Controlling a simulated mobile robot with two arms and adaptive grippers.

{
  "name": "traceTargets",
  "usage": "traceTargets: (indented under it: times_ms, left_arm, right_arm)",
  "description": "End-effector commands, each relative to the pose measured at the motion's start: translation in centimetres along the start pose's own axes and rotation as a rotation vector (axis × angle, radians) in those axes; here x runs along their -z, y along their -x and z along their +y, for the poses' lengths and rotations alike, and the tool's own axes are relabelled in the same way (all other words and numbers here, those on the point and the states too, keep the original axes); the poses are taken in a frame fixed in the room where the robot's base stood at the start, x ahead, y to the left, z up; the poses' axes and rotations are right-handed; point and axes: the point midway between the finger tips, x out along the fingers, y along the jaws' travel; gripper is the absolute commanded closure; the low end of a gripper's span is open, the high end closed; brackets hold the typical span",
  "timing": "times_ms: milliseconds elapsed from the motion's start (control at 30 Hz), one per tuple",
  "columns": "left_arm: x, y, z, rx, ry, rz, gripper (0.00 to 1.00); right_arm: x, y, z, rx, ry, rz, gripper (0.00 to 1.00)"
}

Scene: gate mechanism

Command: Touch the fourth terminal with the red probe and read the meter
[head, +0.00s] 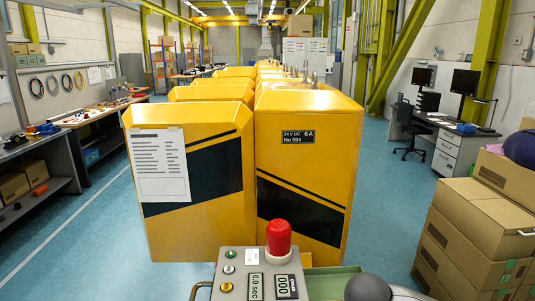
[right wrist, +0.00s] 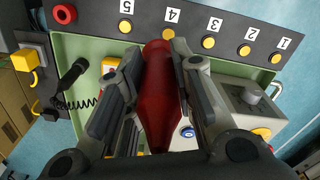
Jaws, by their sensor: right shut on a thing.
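My right gripper (right wrist: 155,65) is shut on the red probe (right wrist: 165,120) in the right wrist view. The probe's far end is close to the yellow fourth terminal (right wrist: 168,34), below label 4 on a dark strip (right wrist: 225,22). I cannot tell whether they touch. The other terminals, such as the third (right wrist: 208,42) and the fifth (right wrist: 125,26), are uncovered. In the head view, a grey box (head: 232,262) carries a display reading 000 (head: 286,286) and another reading 0.0 sec (head: 255,286). My left gripper is not in view.
A black handset (right wrist: 70,75) with a coiled cord lies left of the gripper. Yellow cabinets (head: 305,110) stand ahead, cartons (head: 470,235) at right.

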Motion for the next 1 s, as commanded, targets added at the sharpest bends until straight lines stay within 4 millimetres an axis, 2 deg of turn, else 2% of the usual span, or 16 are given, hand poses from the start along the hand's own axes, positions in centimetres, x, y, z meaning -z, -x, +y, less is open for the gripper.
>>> traceTargets:
  times_ms: [33, 200, 400, 567, 767, 867, 1000]
  left_arm:
    - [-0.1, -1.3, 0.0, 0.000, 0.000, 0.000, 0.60]
    - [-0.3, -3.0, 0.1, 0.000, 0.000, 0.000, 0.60]
    - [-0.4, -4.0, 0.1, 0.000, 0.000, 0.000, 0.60]
    - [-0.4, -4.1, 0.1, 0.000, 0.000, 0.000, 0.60]
    - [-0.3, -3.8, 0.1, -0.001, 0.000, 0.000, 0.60]
    - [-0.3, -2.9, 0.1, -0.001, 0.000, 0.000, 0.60]
    - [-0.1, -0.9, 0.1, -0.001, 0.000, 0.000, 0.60]
  right_arm:
    - [-0.8, 0.1, 0.2, -0.004, -0.055, 0.005, 1.00]
    - [-3.5, 2.0, 0.3, -0.004, -0.247, 0.005, 1.00]
    - [-5.9, 3.1, 0.4, -0.001, -0.388, 0.003, 1.00]
    - [-6.5, 3.5, 0.4, -0.001, -0.427, 0.002, 1.00]
    - [-6.2, 3.5, 0.3, 0.004, -0.428, 0.002, 1.00]
    - [-4.9, 3.2, 0.2, 0.015, -0.419, 0.004, 1.00]
    - [-1.8, 1.5, -0.1, 0.033, -0.392, 0.009, 1.00]
